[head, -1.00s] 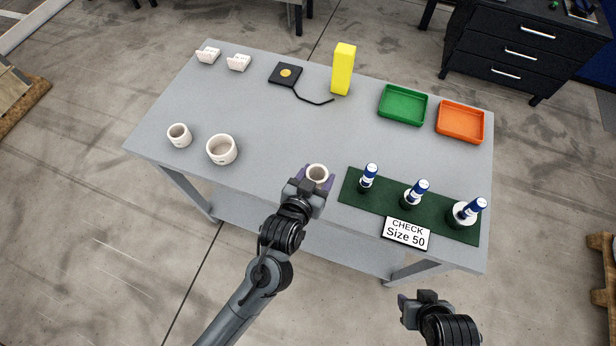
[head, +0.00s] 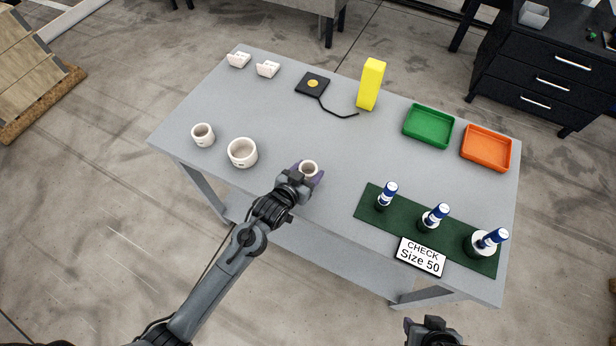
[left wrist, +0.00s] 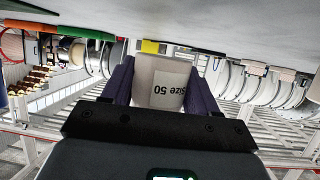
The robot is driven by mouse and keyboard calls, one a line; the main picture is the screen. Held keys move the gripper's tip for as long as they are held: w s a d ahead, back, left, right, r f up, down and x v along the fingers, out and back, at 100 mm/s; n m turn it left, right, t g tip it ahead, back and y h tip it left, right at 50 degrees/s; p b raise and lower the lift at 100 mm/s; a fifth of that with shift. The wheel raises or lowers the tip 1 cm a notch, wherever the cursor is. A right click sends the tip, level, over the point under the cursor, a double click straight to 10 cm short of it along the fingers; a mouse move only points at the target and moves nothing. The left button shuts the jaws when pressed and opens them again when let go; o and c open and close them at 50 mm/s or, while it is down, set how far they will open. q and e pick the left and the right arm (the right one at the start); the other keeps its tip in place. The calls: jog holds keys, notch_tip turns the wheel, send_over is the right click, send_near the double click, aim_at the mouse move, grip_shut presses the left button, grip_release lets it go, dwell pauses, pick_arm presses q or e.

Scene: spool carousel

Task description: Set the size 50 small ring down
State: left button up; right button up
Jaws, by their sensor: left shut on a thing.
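The small ring (head: 309,169) is a white cup-like ring between the purple fingers of my left gripper (head: 307,174), over the table's front part. In the left wrist view the ring (left wrist: 158,82) shows an upside-down "Size 50" label, with a finger shut against each side. I cannot tell if it touches the table. My right gripper (head: 428,324) is at the bottom edge of the head view, off the table and partly cut off; its opening is unclear.
On the grey table (head: 290,125), a small white ring (head: 203,134) and a larger one (head: 242,153) stand left of my gripper. A green mat (head: 407,228) with three blue-topped posts and a "CHECK Size 50" sign (head: 420,257) lies right. A yellow block (head: 371,85) and green tray (head: 428,127) stand behind.

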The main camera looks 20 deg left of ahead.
aim_at(308, 179)
pick_arm(q)
notch_tip(308, 179, down, 3)
jog(key=shift+f, duration=0.1)
jog(key=shift+f, duration=0.1)
jog(key=o, duration=1)
jog(key=shift+o, duration=0.2)
